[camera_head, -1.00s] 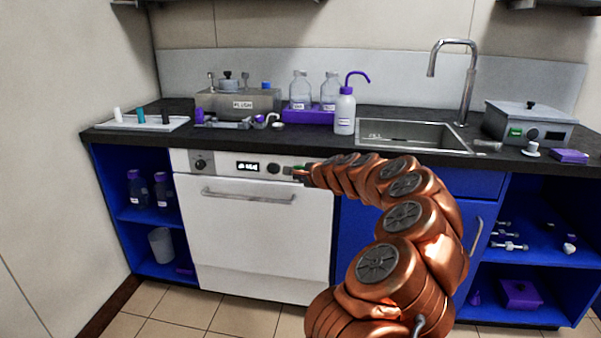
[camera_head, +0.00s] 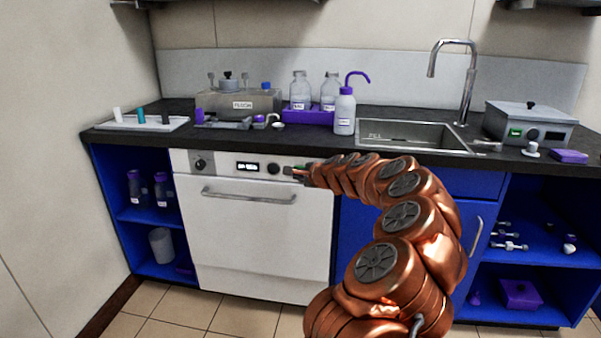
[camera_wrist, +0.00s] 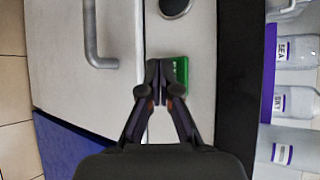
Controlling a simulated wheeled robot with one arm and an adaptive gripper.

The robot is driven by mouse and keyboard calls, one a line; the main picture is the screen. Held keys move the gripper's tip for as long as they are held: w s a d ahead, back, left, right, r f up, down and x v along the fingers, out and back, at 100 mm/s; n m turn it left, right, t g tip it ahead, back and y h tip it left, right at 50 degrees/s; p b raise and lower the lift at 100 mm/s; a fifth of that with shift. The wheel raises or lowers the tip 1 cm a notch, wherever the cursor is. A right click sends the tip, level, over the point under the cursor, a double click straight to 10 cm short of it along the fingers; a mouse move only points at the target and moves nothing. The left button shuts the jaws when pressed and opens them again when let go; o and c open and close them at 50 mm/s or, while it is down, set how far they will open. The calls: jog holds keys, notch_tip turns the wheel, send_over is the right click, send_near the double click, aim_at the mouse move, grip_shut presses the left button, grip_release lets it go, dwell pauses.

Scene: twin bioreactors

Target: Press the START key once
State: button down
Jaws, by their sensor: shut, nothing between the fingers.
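The green START key (camera_wrist: 182,70) is on the white front panel of the appliance (camera_head: 262,230); its lettering is mostly covered by my fingers in the wrist view. In the head view only a bit of green (camera_head: 301,167) shows beside my fingertips. My gripper (camera_wrist: 157,84) is shut and empty. Its tips overlap the key's left part in the wrist view; I cannot tell whether they touch it. In the head view my gripper (camera_head: 291,171) is at the panel's right end. A lit display (camera_head: 248,167) is further left on the panel, its text too small to read.
A dark round knob (camera_head: 273,168) is just left of my gripper, and another knob (camera_head: 200,163) is at the panel's left end. The door handle (camera_head: 248,196) sticks out below. The black countertop (camera_head: 330,143) overhangs above, carrying bottles. The floor in front is clear.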

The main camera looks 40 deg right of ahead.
jog(key=shift+w+d, duration=0.15)
jog(key=shift+d, duration=0.1)
jog(key=shift+w+d, duration=0.25)
jog(key=shift+d, duration=0.1)
dwell(0.9)
jog(key=shift+s+a, duration=0.1)
dwell(0.3)
jog(key=shift+s+a+p, duration=0.35)
jog(key=shift+a+p, duration=0.15)
jog(key=shift+a, duration=0.1)
jog(key=shift+s+a+p, duration=0.35)
jog(key=shift+s+a, duration=0.4)
jog(key=shift+a, duration=0.3)
jog(key=shift+s+a+p, duration=0.3)
jog(key=shift+s+a, duration=0.4)
jog(key=shift+a, duration=0.3)
